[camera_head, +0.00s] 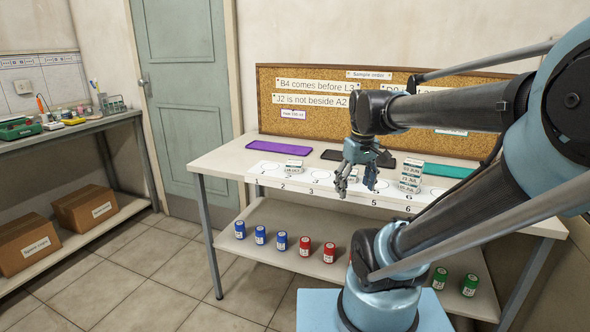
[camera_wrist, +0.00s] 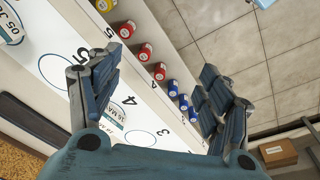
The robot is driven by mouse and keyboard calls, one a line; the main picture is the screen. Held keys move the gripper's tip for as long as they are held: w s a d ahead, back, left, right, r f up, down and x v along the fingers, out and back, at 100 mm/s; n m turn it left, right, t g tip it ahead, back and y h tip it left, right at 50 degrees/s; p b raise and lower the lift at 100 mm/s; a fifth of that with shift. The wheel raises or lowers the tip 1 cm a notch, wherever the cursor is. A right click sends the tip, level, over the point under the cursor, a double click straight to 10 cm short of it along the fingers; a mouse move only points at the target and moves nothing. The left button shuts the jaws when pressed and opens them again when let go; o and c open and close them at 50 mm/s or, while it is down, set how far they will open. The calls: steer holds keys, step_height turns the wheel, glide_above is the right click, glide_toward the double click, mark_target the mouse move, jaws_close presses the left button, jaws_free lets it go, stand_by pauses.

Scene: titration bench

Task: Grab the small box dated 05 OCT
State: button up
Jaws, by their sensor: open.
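Small white boxes with green-edged date labels stand on the numbered white strip. The dates are too small there to read surely; I cannot pick out 05 OCT. Another label (camera_wrist: 117,125), apparently "MAY", is partly hidden behind my finger. My gripper (camera_head: 356,188) is open and empty above the strip's middle; its fingers also show in the wrist view (camera_wrist: 160,88).
A cork board (camera_head: 330,90) with notes stands behind. Blue, red and green jars (camera_head: 305,246) line the lower shelf. The bench's front left is clear.

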steer(key=w+a+r+n, duration=0.3)
steer(key=w+a+r, duration=0.15)
steer(key=w, duration=0.25)
steer(key=w+a+r+n, duration=0.3)
steer(key=w+a+r, duration=0.1)
steer(key=w+r, duration=0.2)
step_height(320, 180, up, 3)
steer(key=n+g, duration=0.2)
steer(key=n, duration=0.4)
glide_above(295, 162)
step_height(295, 162, down, 17)
steer(key=shift+a+r, duration=0.1)
steer(key=shift+c, duration=0.6)
steer(key=c, duration=1)
